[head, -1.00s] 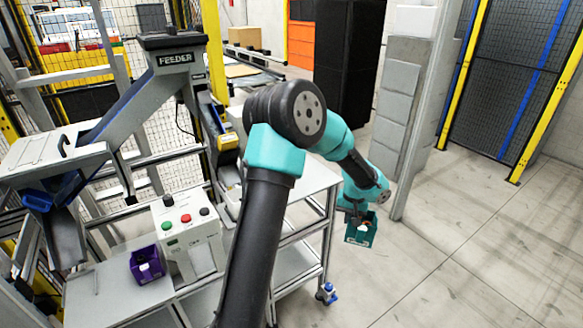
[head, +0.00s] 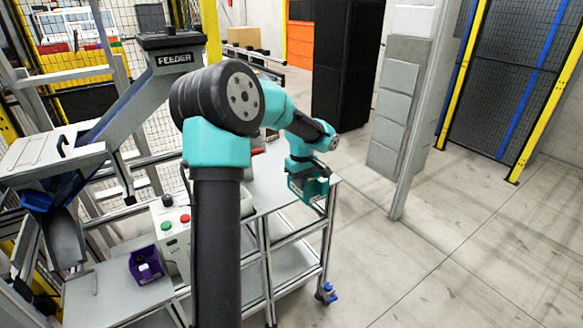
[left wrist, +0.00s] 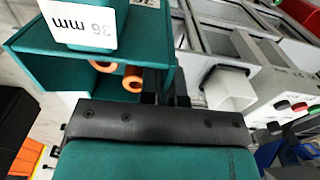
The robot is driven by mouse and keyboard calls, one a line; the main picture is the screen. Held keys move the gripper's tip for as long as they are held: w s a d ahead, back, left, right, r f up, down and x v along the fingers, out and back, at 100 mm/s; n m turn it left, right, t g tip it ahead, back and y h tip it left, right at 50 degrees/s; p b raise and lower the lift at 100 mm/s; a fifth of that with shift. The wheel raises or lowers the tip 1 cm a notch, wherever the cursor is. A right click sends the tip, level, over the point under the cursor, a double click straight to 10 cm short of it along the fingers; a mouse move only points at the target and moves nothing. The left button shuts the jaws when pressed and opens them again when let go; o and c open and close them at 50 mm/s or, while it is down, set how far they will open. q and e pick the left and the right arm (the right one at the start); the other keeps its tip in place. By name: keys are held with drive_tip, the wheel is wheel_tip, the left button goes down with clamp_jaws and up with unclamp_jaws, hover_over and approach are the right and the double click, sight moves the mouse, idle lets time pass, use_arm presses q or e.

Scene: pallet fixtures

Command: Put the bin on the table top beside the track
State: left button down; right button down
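The teal bin (head: 311,190) hangs from my left gripper (head: 300,172), over the right edge of the grey table top (head: 264,196). I cannot tell whether its base touches the table. In the left wrist view the bin (left wrist: 115,76) fills the upper left, with a white "36 mm" label and orange round parts at it. The dark fingers of my left gripper (left wrist: 165,86) meet the bin's side and look shut on it. The track is mostly hidden behind my arm; grey rails (left wrist: 215,38) show in the left wrist view. My right gripper is out of view.
A purple bin (head: 146,266) sits on the lower bench at left, beside the button box (head: 172,235). The feeder (head: 172,58) stands behind it. A grey post (head: 416,120) rises right of the table. The floor at right is clear.

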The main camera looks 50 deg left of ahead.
use_arm(q)
drive_tip(key=w+a+f, duration=0.1)
drive_tip(key=w+a, duration=0.9)
drive_tip(key=a, duration=0.2)
drive_tip(key=shift+w+f, duration=0.2)
drive_tip(key=shift+f, duration=0.05)
drive_tip(key=shift+f, duration=1.75)
drive_tip(key=shift+f, duration=0.15)
drive_tip(key=c, duration=1.3)
unclamp_jaws()
wheel_tip(320, 180, up, 12)
drive_tip(key=shift+r, duration=0.15)
